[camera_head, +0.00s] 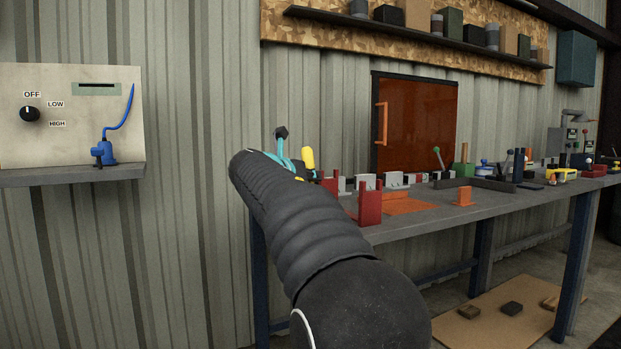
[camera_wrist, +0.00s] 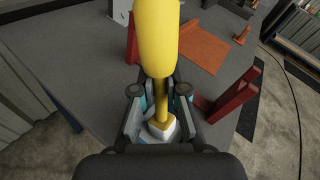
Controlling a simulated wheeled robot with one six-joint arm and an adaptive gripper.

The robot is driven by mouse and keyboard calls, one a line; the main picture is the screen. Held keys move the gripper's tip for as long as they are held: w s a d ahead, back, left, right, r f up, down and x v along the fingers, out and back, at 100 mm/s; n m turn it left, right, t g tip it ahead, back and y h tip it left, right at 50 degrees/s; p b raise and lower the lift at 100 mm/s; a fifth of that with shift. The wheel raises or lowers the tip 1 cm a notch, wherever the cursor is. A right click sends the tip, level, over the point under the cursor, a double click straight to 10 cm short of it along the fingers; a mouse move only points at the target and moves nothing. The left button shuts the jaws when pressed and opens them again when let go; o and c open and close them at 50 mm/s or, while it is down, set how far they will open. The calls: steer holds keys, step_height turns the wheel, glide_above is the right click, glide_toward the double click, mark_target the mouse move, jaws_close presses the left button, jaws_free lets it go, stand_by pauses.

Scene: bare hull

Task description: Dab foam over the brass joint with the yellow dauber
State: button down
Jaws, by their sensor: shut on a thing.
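My gripper (camera_wrist: 161,98) is shut on the yellow dauber (camera_wrist: 158,38). In the wrist view its thick rounded yellow part points up the picture, and a thinner yellow stem runs down between the fingers. At the stem's lower end is a pale white and yellowish block (camera_wrist: 162,127); I cannot tell whether it is the dauber's head or foam. In the head view the dauber (camera_head: 308,158) shows beyond my arm beside the teal parts of my gripper, near the bench's left end. I cannot make out the brass joint in either view.
A red two-post holder (camera_head: 370,204) stands at the near bench edge, close to my gripper; it also shows in the wrist view (camera_wrist: 236,92). An orange mat (camera_head: 408,207) lies behind it. A wall panel with a dial (camera_head: 70,118) is at left. Several items crowd the bench's right.

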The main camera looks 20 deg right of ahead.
mark_target(311, 158)
step_height(311, 158, up, 5)
steer(key=p, duration=0.4)
steer(key=shift+f+p, duration=0.2)
steer(key=shift+p, duration=0.15)
steer(key=shift+r, duration=1.15)
